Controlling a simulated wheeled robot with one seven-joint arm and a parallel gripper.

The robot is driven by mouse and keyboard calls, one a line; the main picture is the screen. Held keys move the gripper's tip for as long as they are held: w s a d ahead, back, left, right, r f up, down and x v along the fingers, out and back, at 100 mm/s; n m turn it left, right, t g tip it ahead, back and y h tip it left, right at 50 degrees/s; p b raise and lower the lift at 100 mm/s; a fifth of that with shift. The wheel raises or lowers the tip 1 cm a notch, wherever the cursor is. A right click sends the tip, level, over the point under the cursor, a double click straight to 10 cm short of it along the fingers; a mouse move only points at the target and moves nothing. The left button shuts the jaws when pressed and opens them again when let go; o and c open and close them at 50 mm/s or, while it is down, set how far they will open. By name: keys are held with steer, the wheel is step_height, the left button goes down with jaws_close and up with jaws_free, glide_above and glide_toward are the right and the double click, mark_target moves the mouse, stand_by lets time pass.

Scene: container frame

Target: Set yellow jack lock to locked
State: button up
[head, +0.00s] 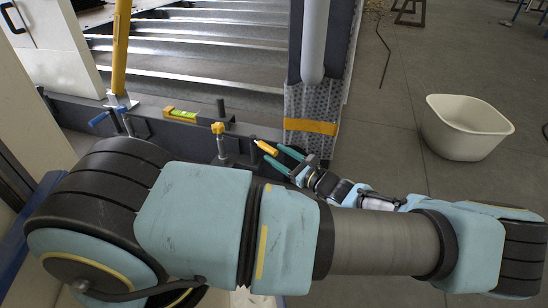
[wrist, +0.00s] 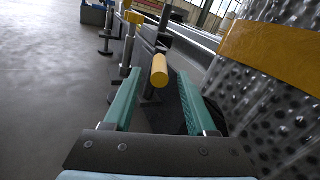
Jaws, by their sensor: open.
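A yellow cylindrical handle (head: 266,147) on a dark rod sticks out from the dark frame beam, tilted, and looks like the jack lock's lever. In the wrist view the yellow handle (wrist: 160,68) points towards me between the two green fingers. My gripper (head: 272,153) is open in the head view, its fingertips close to the handle's end. In the wrist view my gripper (wrist: 159,76) shows a gap on both sides of the handle. A metal jack post with a yellow top (head: 218,128) stands left of the handle; it also shows in the wrist view (wrist: 134,18).
A perforated metal post with an orange-yellow band (head: 310,126) stands right of the handle, and close on the right in the wrist view (wrist: 275,55). A yellow level (head: 181,115) and a blue-handled clamp (head: 98,118) are further left. A white tub (head: 465,128) stands on open floor.

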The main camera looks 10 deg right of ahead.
steer(key=shift+x, duration=1)
jaws_close()
stand_by(0.8)
